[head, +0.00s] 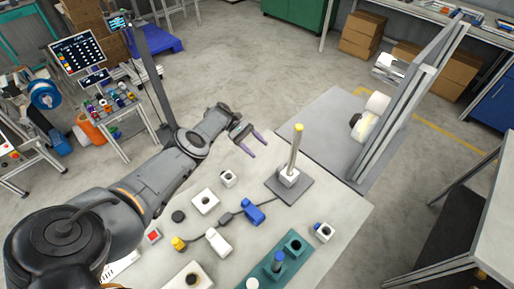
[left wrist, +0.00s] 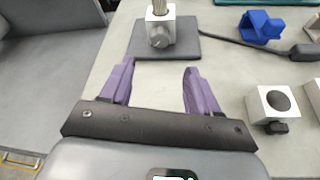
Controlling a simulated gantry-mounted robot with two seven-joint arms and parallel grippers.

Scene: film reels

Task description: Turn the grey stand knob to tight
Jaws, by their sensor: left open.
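The stand has a dark base plate (head: 302,196), a white block (head: 289,176) and an upright metal rod (head: 295,150) with a yellow tip. In the left wrist view the grey knob (left wrist: 160,37) sits on the near face of the block, above the base plate (left wrist: 189,46). Its turn marking is too small to read. My left gripper (head: 260,149) is open and empty, left of and behind the stand in the head view. In the left wrist view its purple fingertips (left wrist: 160,66) point toward the knob, short of it. My right gripper is not in view.
A green holder (head: 292,247) stands in front. A grey table (head: 330,125) with an upright frame lies behind right.

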